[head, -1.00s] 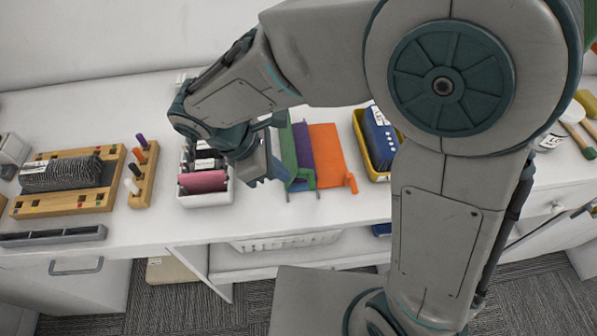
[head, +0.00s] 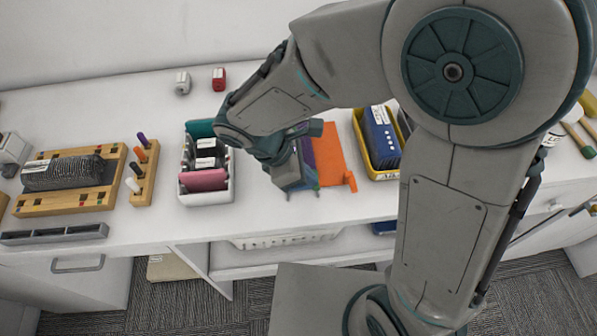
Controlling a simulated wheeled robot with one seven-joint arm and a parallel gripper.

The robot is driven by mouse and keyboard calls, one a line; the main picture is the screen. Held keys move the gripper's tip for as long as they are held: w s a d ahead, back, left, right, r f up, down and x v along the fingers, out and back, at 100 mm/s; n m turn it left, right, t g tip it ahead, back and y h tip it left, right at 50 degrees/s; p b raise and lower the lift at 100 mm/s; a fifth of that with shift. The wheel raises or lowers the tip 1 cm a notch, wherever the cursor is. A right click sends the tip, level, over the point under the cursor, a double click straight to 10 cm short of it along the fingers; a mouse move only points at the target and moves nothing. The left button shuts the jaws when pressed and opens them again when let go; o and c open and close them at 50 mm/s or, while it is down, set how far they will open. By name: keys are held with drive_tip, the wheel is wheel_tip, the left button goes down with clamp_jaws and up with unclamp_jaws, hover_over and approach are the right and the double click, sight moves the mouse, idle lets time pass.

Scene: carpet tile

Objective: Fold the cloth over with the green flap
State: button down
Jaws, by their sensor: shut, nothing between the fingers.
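The cloth lies flat on the white counter, right of the white bin. Its orange part (head: 328,152) shows, with an orange tab (head: 350,182) at its near right corner. A narrow purple strip (head: 309,158) shows along the orange part's left side. My gripper (head: 302,186) is shut and empty, low over the left side of the cloth. It and my wrist hide the green flap almost wholly. I cannot tell whether the fingertips touch the cloth.
Left of the cloth stands a white bin (head: 207,198) with pink and dark items. Right of it is a yellow tray (head: 380,175) holding a blue box (head: 382,138). A pen block (head: 144,178) and wooden tray (head: 112,185) stand farther left. Grey and red blocks (head: 219,79) sit behind.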

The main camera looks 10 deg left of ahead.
drive_tip(key=shift+a, duration=0.1)
drive_tip(key=p+v, duration=0.1)
drive_tip(key=v, duration=1.2)
drive_tip(key=shift+r, duration=0.35)
drive_tip(key=shift+s, duration=0.1)
drive_tip(key=s+d+m+t+y, duration=0.1)
drive_tip(key=d+m+y, duration=0.5)
drive_tip(key=d+m, duration=1.4)
drive_tip(key=shift+s+d+m+t, duration=0.25)
drive_tip(key=shift+d+t, duration=0.25)
drive_tip(key=shift+d, duration=1.5)
drive_tip(key=shift+r, duration=0.1)
